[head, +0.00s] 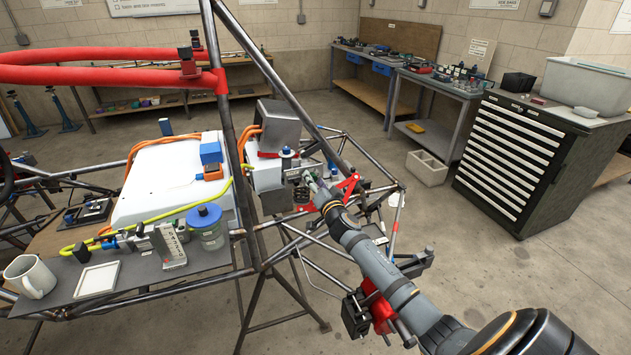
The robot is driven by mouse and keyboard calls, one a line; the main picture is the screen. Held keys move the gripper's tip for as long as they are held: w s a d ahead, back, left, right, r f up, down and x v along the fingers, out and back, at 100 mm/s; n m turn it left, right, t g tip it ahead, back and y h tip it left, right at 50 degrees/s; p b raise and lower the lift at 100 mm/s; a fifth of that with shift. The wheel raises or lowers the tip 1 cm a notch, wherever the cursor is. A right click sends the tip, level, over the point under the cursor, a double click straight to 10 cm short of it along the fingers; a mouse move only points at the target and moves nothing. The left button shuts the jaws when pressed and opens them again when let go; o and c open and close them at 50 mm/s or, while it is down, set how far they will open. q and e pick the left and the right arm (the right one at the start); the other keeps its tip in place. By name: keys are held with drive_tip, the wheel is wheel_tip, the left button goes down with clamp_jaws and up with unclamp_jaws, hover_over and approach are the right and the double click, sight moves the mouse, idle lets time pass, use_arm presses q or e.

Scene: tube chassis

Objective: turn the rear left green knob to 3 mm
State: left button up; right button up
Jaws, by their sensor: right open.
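My right arm comes in from the lower right, and my right gripper (312,182) is at the rear of the tube chassis (250,215). It is open, beside the small parts at the white box there. A small greenish spot shows at the fingertips. It is too small to tell whether it is the green knob or whether the fingers are around it. The knob's scale cannot be read. My left gripper is not in view.
A grey shelf plate on the chassis carries a mug (30,276), a white tray (97,279) and a blue-lidded jar (206,227). Chassis tubes rise close to my right gripper. A drawer cabinet (515,150) stands at the right, with open floor before it.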

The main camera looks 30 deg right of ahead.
drive_tip(key=shift+c, duration=0.4)
drive_tip(key=shift+s, duration=0.1)
drive_tip(key=c, duration=1)
clamp_jaws()
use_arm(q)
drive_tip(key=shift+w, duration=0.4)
